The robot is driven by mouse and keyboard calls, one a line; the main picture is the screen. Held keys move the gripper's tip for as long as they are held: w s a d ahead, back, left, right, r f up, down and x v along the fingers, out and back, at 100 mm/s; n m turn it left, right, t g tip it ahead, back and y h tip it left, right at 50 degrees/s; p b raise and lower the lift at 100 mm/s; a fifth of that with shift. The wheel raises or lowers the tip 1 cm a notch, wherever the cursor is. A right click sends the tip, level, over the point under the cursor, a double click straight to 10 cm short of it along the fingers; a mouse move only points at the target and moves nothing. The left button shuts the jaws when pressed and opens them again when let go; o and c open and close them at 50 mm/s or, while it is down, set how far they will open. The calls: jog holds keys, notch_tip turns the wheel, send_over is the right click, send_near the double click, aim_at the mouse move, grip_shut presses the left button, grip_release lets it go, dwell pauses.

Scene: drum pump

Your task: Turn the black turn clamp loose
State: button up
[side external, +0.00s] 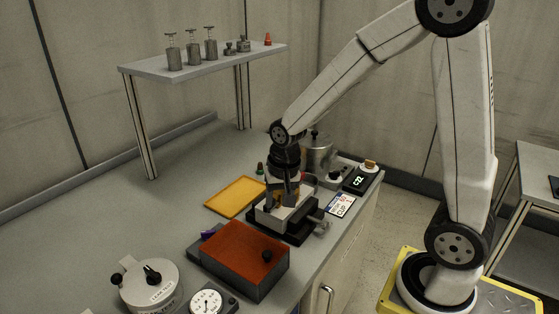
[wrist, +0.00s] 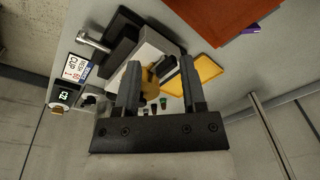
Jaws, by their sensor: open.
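My gripper (side external: 287,192) points down over a grey-and-black vise-like fixture (side external: 284,222) in the side external view. In the wrist view my gripper (wrist: 160,66) is open, its two dark fingers apart. A brass-coloured part (wrist: 150,82) shows between the fingers, in front of the pale block of the fixture (wrist: 153,50); I cannot tell whether they touch. A black turn clamp (side external: 152,273), a small knob-like handle, appears to sit on the lid of a white round vessel (side external: 150,290) at the lower left, well away from my gripper. The lid's label is too small to read surely.
A rust-red block (side external: 240,258) with a black knob stands before the fixture. A yellow tray (side external: 235,197) lies behind it. A dial gauge (side external: 206,302) is beside the white vessel. A metal canister (side external: 317,150) and a display box (side external: 359,180) stand near the right bench edge.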

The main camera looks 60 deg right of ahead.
jog(key=w+d+m, duration=0.1)
jog(key=w+m, duration=0.1)
jog(key=m, duration=0.1)
jog(key=w+d+m+g, duration=0.1)
jog(key=w+d+m, duration=0.1)
jog(key=m, duration=0.1)
jog(key=w+d+m, duration=0.2)
jog(key=m, duration=0.1)
jog(key=shift+w+r+m, duration=0.3)
jog(key=shift+w+r, duration=0.05)
jog(key=shift+r, duration=0.05)
jog(key=shift+f, duration=3.9)
grip_shut()
